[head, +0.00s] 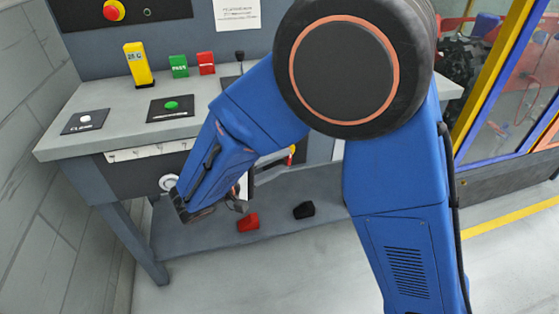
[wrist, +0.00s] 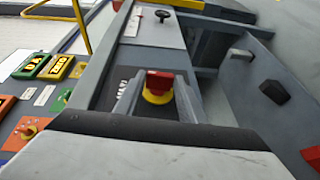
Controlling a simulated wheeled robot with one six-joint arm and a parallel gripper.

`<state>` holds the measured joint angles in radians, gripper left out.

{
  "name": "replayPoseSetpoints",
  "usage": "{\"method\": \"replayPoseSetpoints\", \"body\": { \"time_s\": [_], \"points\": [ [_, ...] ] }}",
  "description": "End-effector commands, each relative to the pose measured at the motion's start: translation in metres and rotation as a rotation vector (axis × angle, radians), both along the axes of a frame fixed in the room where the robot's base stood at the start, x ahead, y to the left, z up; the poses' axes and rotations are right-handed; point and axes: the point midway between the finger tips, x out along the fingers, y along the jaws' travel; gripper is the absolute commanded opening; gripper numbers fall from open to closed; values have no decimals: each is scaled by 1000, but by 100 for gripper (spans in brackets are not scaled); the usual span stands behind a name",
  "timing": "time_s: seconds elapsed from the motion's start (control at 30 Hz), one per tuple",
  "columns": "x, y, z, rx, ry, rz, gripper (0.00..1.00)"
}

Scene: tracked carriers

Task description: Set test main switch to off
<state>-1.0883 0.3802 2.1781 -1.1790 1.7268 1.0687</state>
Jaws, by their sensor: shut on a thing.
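The main switch (wrist: 158,96) is a red handle on a yellow round base, low in the middle of the wrist view. A dark plate with partly hidden white lettering lies beside it. My gripper (wrist: 158,82) is around the red handle, with a grey finger on each side, and is shut on it. The handle lies crosswise in the wrist view; whether it points to on or off cannot be read.
The bench top (head: 100,100) carries a yellow block (head: 138,65), a green block (head: 178,66), a red block (head: 206,63) and button plates. On the lower shelf (head: 190,240) lie a red piece (head: 248,222) and a black piece (head: 304,210). A yellow-and-blue frame (head: 490,80) stands right.

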Motion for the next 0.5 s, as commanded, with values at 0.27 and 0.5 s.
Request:
{"method": "replayPoseSetpoints", "body": {
  "time_s": [0.27,0.5],
  "points": [
    [-1,-1,-4,-74,-18,-2,14],
    [-1,-1,-4,-83,-20,-3,14]
  ]
}}
